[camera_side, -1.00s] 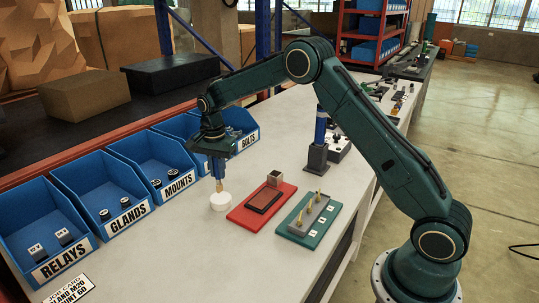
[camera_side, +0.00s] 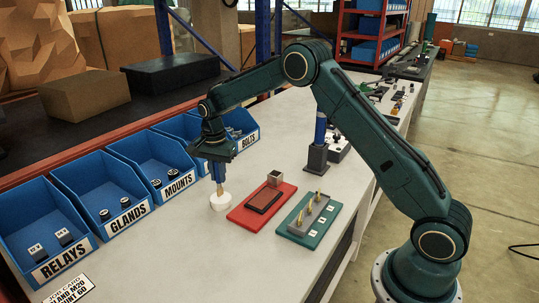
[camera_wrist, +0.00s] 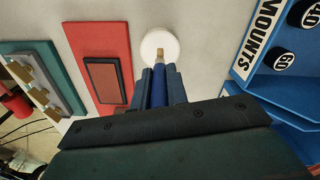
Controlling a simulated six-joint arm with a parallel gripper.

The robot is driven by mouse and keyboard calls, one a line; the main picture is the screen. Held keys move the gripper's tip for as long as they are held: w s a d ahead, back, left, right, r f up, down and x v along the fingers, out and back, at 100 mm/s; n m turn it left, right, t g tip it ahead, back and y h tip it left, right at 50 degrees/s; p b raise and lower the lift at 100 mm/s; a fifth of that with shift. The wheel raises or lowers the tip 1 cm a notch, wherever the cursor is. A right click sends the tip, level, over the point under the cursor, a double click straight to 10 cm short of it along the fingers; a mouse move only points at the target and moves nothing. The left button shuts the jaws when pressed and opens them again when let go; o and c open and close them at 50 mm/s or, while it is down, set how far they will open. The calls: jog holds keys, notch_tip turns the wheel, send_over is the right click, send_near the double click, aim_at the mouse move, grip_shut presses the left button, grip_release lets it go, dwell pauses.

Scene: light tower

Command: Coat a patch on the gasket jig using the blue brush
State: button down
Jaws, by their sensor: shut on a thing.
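My gripper (camera_side: 217,172) points down over the white pot (camera_side: 219,203) and is shut on the blue brush (camera_wrist: 160,85). The brush's tan tip (camera_side: 220,188) points down at the pot's mouth; how deep it reaches is hard to tell. In the wrist view the tip lies over the round white pot (camera_wrist: 160,43). A red plate (camera_side: 240,217) to the right carries a flat dark rectangular patch with a brown-red border (camera_side: 263,201) and a small grey open-topped block (camera_side: 275,177); it looks like the gasket jig.
A green plate (camera_side: 323,233) with a grey block and brass pegs lies right of the red one. Blue bins (camera_side: 120,190) line the left side, with parts inside. A dark stand holding a blue upright (camera_side: 318,155) is behind.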

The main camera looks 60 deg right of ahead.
jog(key=shift+f, duration=0.65)
dwell(1.9)
jog(key=shift+r, duration=3.6)
jog(key=s+a+f+n, duration=0.2)
jog(key=s+n, duration=0.4)
jog(key=n, duration=0.1)
jog(key=s+a+f+n, duration=0.2)
jog(key=s+n, duration=0.3)
jog(key=n, duration=0.3)
jog(key=shift+s+a+f, duration=0.25)
jog(key=shift+s+a, duration=0.1)
jog(key=shift+a, duration=0.15)
